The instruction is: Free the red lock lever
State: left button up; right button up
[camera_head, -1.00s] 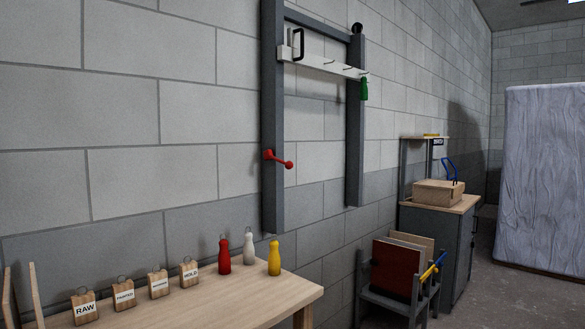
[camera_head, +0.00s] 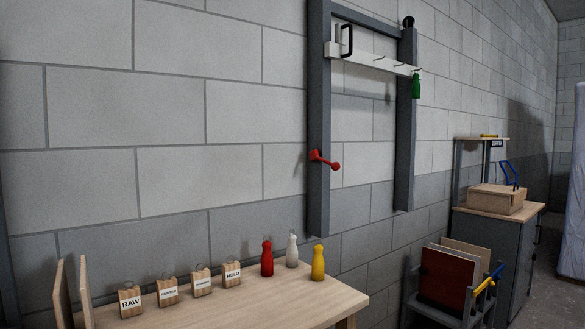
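The red lock lever (camera_head: 325,160) is mounted on the left upright of the grey wall frame (camera_head: 319,205). Its arm points right and slightly down, ending in a round red knob. A white rail (camera_head: 372,61) with a black handle and several hooks spans the two uprights above the lever. A green bottle-shaped piece (camera_head: 416,87) hangs at the rail's right end. Neither of my grippers shows in the head view.
A wooden table (camera_head: 240,304) in front holds wooden tags, among them RAW (camera_head: 131,302) and HOLD (camera_head: 233,274), and red (camera_head: 267,259), white (camera_head: 292,251) and yellow (camera_head: 318,263) bottle-shaped pieces. A panel rack (camera_head: 447,290) and grey cabinet (camera_head: 495,245) stand at right.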

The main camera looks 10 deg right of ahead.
aim_at(313, 155)
jog(key=i+l+u, duration=0.35)
jog(key=l, duration=0.2)
jog(key=l+u, duration=0.15)
jog(key=l, duration=0.15)
jog(key=i+l+u, duration=0.1)
jog(key=l, duration=0.35)
jog(key=i+l+u, duration=0.15)
jog(key=l, duration=0.3)
jog(key=i+l, duration=0.1)
jog(key=l, duration=0.4)
jog(key=i+l, duration=0.1)
jog(key=l, duration=0.4)
jog(key=i+l, duration=0.15)
jog(key=l, duration=0.4)
jog(key=i+l+u, duration=0.1)
jog(key=l, duration=0.4)
jog(key=i+l, duration=0.1)
jog(key=l, duration=0.9)
jog(key=i, duration=0.1)
